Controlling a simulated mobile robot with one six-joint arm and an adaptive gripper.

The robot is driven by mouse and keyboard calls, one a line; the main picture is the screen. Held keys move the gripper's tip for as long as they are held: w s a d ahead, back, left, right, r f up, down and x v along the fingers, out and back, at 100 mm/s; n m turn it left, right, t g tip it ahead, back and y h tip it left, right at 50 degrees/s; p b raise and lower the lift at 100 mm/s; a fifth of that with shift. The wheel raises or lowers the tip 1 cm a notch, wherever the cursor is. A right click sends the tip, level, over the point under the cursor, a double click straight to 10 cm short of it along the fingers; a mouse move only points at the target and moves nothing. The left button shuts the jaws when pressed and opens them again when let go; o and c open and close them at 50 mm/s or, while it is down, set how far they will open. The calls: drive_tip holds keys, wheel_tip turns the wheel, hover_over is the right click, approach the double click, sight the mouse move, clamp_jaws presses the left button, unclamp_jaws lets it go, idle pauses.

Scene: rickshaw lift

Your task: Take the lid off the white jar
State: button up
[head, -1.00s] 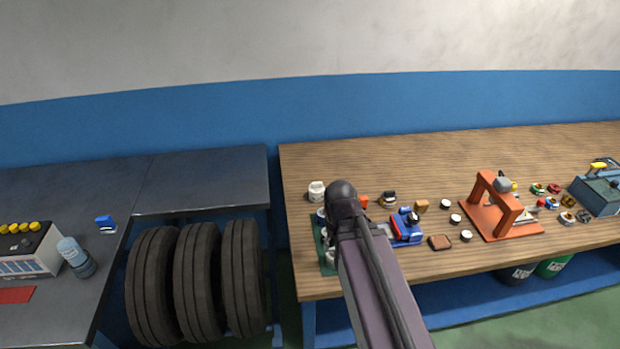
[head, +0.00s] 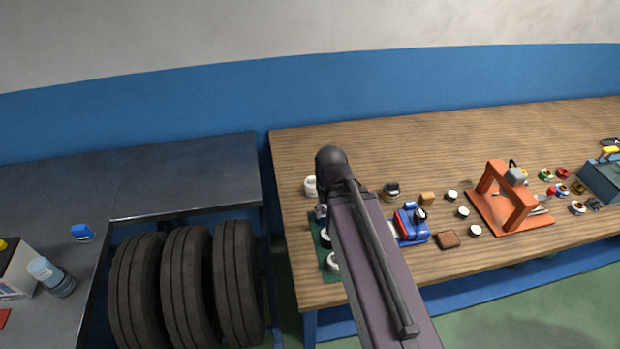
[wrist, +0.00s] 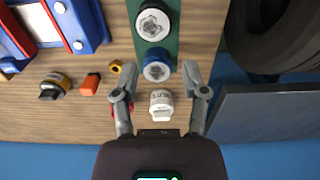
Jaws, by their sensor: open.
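The white jar (wrist: 161,104) shows in the wrist view with dark lettering on its side, between my gripper's two fingers and close to the palm. In the head view the white jar (head: 310,187) stands at the bench's left end, partly behind my arm. My gripper (wrist: 161,72) is open, with one finger on either side of the jar and a gap to each. It holds nothing. Its fingers are hidden behind my arm in the head view. I cannot make out the seam between lid and jar.
A blue-rimmed round container (wrist: 157,67) and a white-topped one (wrist: 153,24) stand on a green mat (head: 331,274) close by. An orange block (wrist: 90,84) and a dark-capped item (wrist: 54,86) lie left. A blue-red device (head: 411,226) and orange frame (head: 503,200) stand further right.

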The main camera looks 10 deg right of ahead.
sight(313, 176)
drive_tip(key=shift+d, duration=0.1)
drive_tip(key=o, duration=0.5)
drive_tip(key=shift+w, duration=0.15)
drive_tip(key=shift+c, duration=0.2)
drive_tip(key=shift+o, duration=0.7)
drive_tip(key=w+r+p, duration=0.2)
drive_tip(key=w, duration=0.9)
drive_tip(key=w+r+p, duration=0.2)
drive_tip(key=w, duration=0.9)
drive_tip(key=shift+w+d+r, duration=0.25)
drive_tip(key=shift+r, duration=0.05)
drive_tip(key=shift+f, duration=0.1)
wheel_tip(313, 176, down, 8)
drive_tip(key=b, duration=0.8)
drive_tip(key=shift+f, duration=0.25)
drive_tip(key=shift+s+f, duration=0.1)
